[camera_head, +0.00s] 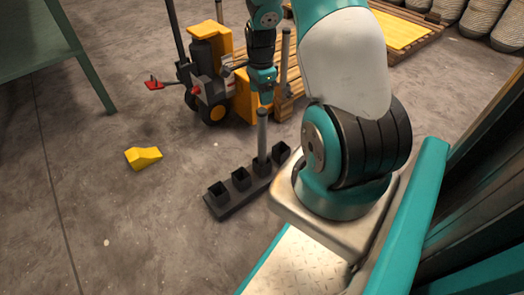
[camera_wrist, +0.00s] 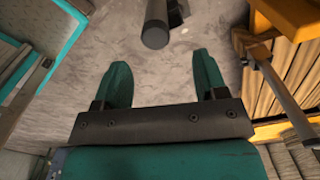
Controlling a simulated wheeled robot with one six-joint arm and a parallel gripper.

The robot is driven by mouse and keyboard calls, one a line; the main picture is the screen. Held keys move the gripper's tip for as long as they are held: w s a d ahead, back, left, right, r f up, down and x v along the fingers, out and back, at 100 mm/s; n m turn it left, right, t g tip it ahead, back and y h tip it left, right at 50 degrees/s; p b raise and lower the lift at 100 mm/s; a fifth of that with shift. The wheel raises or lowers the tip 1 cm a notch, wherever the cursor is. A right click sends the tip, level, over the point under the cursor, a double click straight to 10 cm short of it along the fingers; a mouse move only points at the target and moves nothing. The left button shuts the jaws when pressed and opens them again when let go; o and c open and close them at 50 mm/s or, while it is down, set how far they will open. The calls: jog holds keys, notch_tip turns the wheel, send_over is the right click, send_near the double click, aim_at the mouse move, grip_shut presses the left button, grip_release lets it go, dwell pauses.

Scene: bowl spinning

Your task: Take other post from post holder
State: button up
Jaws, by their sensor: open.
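The post holder (camera_head: 222,207) is a dark bar on the floor with several square sockets. One grey post (camera_head: 262,138) stands upright in a socket; the other visible sockets look empty. My gripper (camera_head: 265,98) is just above this post's top in the head view. In the wrist view my gripper (camera_wrist: 163,66) has its two green fingers spread, with nothing between them. The post (camera_wrist: 155,26) shows end-on just beyond the fingertips, roughly centred between them. Part of the holder (camera_wrist: 178,12) shows behind it.
Another grey post (camera_head: 285,60) stands upright by the yellow pallet truck (camera_head: 212,85) and wooden pallet (camera_head: 287,105). A yellow wedge (camera_head: 143,157) lies on the floor left of the holder. A green table (camera_head: 40,40) is at upper left. Floor left of the holder is mostly clear.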

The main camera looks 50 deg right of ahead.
aim_at(262, 119)
notch_tip(262, 119, down, 6)
jog(key=shift+r+b, duration=0.1)
jog(key=shift+b, duration=1.05)
jog(key=f+b, duration=0.2)
jog(key=f, duration=0.1)
jog(key=f+b, duration=0.2)
jog(key=shift+s+f, duration=0.1)
jog(key=shift+s, duration=0.2)
grip_shut()
